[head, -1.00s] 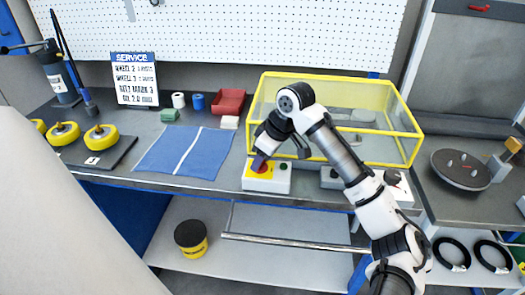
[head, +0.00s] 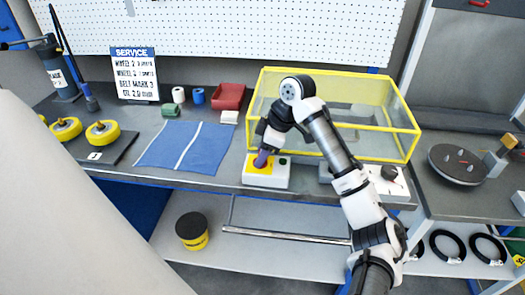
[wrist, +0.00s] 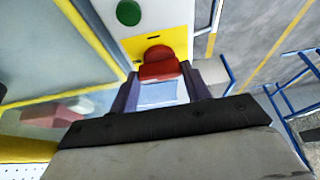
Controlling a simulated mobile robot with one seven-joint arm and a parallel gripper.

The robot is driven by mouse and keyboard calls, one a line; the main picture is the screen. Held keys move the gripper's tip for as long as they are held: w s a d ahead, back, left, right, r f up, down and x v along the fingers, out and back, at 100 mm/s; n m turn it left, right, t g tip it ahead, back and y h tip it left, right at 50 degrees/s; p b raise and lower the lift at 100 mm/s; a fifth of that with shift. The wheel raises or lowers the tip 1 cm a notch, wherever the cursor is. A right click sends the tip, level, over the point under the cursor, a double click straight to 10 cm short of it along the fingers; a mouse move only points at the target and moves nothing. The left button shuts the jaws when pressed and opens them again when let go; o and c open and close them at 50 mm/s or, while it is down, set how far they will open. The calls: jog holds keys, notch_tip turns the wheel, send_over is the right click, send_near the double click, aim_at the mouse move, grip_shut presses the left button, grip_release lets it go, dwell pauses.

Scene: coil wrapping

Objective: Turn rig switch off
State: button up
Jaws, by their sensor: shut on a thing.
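The switch box (head: 278,180) is white with a yellow plate and stands on the front edge of the bench. In the wrist view the red switch knob (wrist: 158,66) is on the yellow plate (wrist: 170,22), between the fingertips of my gripper (wrist: 159,76). A round green button (wrist: 128,13) is beside it, and it also shows in the head view (head: 282,161). My gripper (head: 262,160) points down onto the yellow plate and is shut on the red knob. In the head view the gripper hides most or all of the knob.
A yellow-framed clear guard (head: 390,128) stands close behind the switch box. A blue cloth (head: 182,146) lies to the left, and a red bin (head: 230,96) is behind it. A grey box with a dark lever (head: 388,183) is to the right.

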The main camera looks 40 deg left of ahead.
jog(key=o, duration=1)
jog(key=b+v, duration=0.2)
jog(key=v, duration=1.1)
jog(key=shift+d+r, duration=0.2)
jog(key=shift+r, duration=0.15)
